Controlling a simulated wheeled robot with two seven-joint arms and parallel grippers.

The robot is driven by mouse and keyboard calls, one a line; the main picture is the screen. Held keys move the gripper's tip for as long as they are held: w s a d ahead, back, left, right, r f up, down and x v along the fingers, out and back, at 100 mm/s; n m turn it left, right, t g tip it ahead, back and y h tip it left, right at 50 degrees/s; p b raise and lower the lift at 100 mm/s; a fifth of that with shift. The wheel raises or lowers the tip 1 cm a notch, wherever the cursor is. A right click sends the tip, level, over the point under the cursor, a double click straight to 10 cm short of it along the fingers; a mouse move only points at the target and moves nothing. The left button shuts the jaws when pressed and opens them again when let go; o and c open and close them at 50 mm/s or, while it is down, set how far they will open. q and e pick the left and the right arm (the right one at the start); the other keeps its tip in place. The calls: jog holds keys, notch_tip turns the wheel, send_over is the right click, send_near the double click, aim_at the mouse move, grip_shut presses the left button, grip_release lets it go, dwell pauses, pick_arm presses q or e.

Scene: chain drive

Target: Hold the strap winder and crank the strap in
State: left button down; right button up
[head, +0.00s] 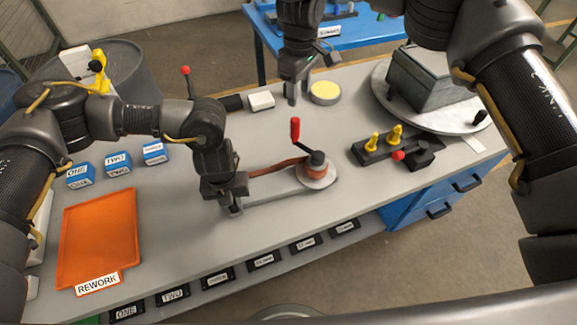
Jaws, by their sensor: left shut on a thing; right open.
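The strap winder (275,194) lies on the grey bench, a flat light plate with a round reel at its right end. A reddish-brown strap (278,166) runs from the reel leftward to near my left gripper. The crank with its upright red handle (295,129) sits on top of the reel. My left gripper (233,208) is shut on the left end of the winder's plate; its fingers hide that end. My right gripper (292,98) is open and empty, pointing down behind the crank, apart from the red handle.
An orange REWORK tray (98,235) and several blue labelled blocks (117,164) are at left. A yellow-topped disc (325,92) and white block (261,101) lie near my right gripper. A fixture with yellow knobs (373,143) and a turntable (455,118) with a grey box stand at right.

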aim_at(295, 128)
jog(key=n, duration=0.4)
jog(key=shift+w+f, duration=0.1)
jog(key=shift+f, duration=0.05)
jog(key=n, duration=0.5)
jog(key=shift+f, duration=0.1)
jog(key=n, duration=0.4)
jog(key=shift+a+f, duration=0.2)
jog(key=n, duration=0.5)
jog(key=shift+s+a+n, duration=0.2)
jog(key=shift+n, duration=0.1)
jog(key=shift+f, duration=0.2)
notch_tip(295, 128, down, 12)
jog(key=shift+r, duration=0.1)
grip_shut()
